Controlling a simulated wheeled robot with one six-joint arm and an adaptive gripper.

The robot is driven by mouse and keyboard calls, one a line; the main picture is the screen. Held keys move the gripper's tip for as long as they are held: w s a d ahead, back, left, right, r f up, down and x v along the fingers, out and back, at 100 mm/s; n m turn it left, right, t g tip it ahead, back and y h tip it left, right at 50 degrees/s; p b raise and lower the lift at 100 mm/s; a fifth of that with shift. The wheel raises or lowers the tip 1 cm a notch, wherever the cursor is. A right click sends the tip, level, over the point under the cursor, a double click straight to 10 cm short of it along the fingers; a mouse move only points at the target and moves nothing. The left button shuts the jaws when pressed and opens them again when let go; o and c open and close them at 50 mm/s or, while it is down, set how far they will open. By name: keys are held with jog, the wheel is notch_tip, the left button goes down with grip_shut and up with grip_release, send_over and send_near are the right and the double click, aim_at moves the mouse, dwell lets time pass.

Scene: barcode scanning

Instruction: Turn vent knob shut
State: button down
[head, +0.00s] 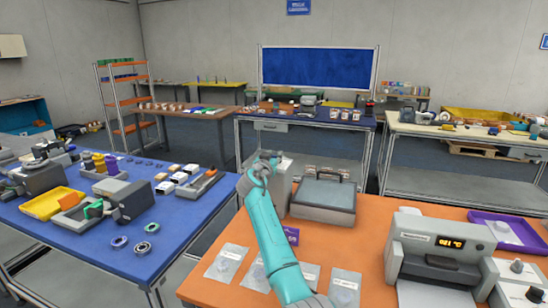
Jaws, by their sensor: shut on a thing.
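My gripper (264,162) is at the end of my teal arm, in the middle of the head view. It is over the top of a light grey upright box (282,184) at the back left of the orange table (375,225). Its fingers are small and seen from behind, shut at the top of the box. The vent knob is hidden by the gripper and wrist, so I cannot see how far it is turned.
A grey case with a handle (323,197) stands just right of the box. Flat clear bags (227,261) lie along the table's front. A heat sealer (437,252) with a lit display and a purple tray (508,230) are at right. A blue table (180,236) stands at left.

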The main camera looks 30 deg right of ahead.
jog(key=shift+n+t+y, duration=2.3)
jog(key=shift+n+y, duration=0.1)
jog(key=shift+y, duration=0.5)
jog(key=shift+n+t+y, duration=0.3)
jog(key=shift+n+y, duration=0.2)
jog(key=shift+y, duration=0.2)
jog(key=c, duration=0.8)
grip_release()
jog(key=v, duration=1.2)
